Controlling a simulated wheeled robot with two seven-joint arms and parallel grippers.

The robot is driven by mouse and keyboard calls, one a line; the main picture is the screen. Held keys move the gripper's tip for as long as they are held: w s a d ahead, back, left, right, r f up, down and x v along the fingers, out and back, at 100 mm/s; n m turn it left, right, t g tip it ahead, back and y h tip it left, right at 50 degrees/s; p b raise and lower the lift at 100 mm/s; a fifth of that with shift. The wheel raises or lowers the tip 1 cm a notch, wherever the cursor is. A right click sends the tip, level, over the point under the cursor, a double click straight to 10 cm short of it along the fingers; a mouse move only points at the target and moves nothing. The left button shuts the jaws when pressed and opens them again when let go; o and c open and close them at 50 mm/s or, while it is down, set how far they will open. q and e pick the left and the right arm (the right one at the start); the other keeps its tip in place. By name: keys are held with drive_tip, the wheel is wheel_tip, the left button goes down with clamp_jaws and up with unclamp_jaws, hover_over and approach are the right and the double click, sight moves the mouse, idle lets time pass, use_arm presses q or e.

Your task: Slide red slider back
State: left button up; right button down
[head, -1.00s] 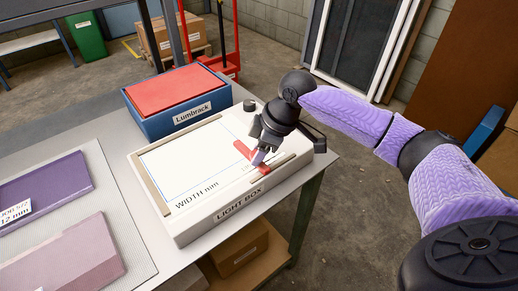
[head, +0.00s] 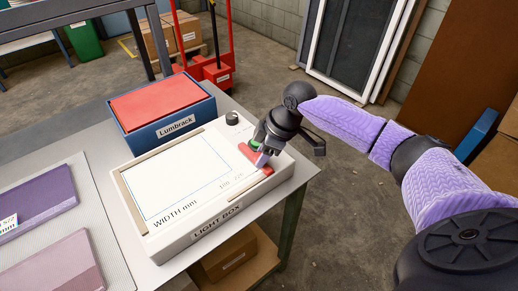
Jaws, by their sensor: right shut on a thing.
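The white light box (head: 150,240) lies on the table, with "LIGHT BOX" on its front face and a pale screen on top. The red slider (head: 247,153) is at the right end of the box top, partly hidden by my gripper. My right gripper (head: 261,160) reaches down from the right and is shut on the red slider. A small green spot (head: 256,145) shows beside the gripper. My left gripper is not in view.
A blue box with a red top (head: 160,98), labelled "Lumbrack", stands behind the light box. A dark knob (head: 232,118) is at the back right corner. Purple and pink blocks (head: 38,203) lie on a mat at left.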

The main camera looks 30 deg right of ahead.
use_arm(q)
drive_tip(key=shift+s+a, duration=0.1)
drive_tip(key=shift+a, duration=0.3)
use_arm(e)
drive_tip(key=shift+d+r, duration=0.1)
drive_tip(key=shift+d, duration=0.05)
drive_tip(key=shift+c, duration=1.3)
unclamp_jaws()
use_arm(q)
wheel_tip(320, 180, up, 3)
drive_tip(key=p, duration=0.3)
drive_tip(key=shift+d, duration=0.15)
use_arm(e)
drive_tip(key=v, duration=0.9)
drive_tip(key=shift+r, duration=0.35)
drive_tip(key=shift+s+d, duration=0.1)
